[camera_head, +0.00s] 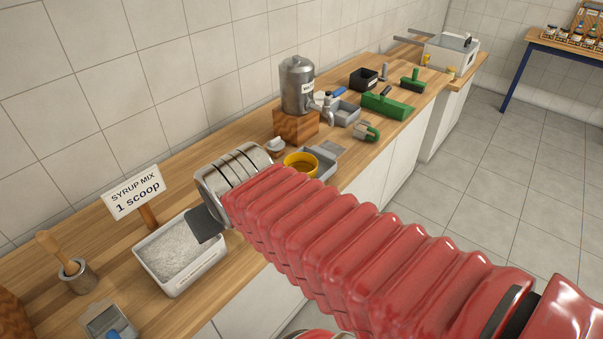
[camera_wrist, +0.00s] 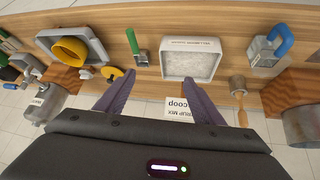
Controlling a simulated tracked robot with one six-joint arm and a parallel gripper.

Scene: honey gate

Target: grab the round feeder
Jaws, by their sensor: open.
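The round feeder appears to be the yellow round, open-topped piece (camera_head: 301,161), on or in a grey tray (camera_head: 325,169) on the wooden counter. In the head view my arm hides part of its near side. In the wrist view the yellow piece (camera_wrist: 70,50) is at the upper left in the grey tray (camera_wrist: 97,46), left of my fingers. My gripper (camera_wrist: 160,98) is open, with nothing between its two dark fingers. In the head view one dark finger (camera_head: 204,225) shows by the white tub, apart from the yellow piece.
The white tub of pale powder (camera_head: 181,252) and the syrup mix sign (camera_head: 133,192) are near my gripper. A steel tank (camera_head: 297,84) stands on a wooden block behind the yellow piece. A wooden pestle in a cup (camera_head: 72,270) is at left. Green tools (camera_head: 387,106) lie farther right.

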